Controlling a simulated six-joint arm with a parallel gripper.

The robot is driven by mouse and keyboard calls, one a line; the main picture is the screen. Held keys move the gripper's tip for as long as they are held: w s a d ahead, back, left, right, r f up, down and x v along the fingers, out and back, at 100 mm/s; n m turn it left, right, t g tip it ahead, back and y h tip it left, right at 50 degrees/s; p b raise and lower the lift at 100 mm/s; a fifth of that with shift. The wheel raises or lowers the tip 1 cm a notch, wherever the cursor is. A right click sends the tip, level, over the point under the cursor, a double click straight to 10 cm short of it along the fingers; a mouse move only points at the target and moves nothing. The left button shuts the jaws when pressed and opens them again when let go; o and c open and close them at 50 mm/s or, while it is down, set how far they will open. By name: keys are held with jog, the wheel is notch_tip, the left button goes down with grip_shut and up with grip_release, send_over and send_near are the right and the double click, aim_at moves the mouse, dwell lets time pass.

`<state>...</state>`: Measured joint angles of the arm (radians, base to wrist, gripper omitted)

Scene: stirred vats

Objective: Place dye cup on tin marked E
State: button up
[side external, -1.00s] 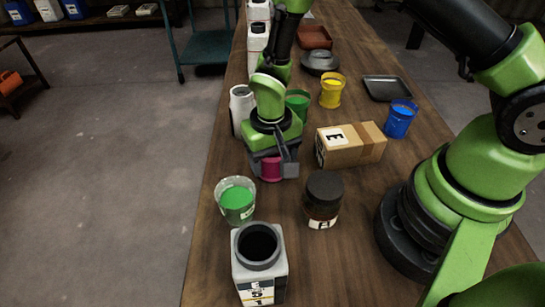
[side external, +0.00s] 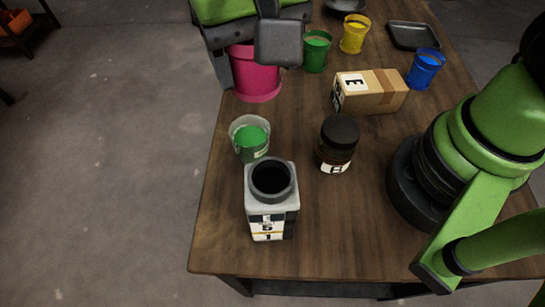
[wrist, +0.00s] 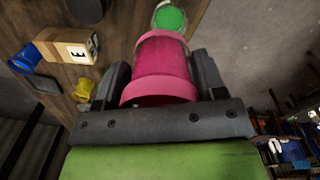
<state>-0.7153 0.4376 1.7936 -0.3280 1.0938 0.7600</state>
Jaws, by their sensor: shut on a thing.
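My gripper (side external: 250,55) is shut on a magenta dye cup (side external: 256,82), with a finger on each side of it. The cup is raised and looks large, close to the side camera. In the wrist view, the cup (wrist: 161,68) sits between both fingers of my gripper (wrist: 162,75). A cardboard box (side external: 378,92) has a white label with a black E on top. It also shows in the wrist view (wrist: 62,46). A dark lidded jar (side external: 337,147) stands nearer; its label is too small to read surely.
A clear cup of green dye (side external: 250,138) and an open-mouthed white container (side external: 271,203) stand near the front. Green (side external: 316,52), yellow (side external: 354,34) and blue (side external: 425,69) cups and a black tray (side external: 413,36) lie farther back. Bare wood (side external: 340,225) is free at front right.

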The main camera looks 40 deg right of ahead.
notch_tip(320, 180, up, 6)
send_over(272, 177)
notch_tip(272, 177, down, 9)
jog(key=shift+f, duration=0.15)
jog(key=shift+f, duration=0.1)
jog(key=o, duration=1)
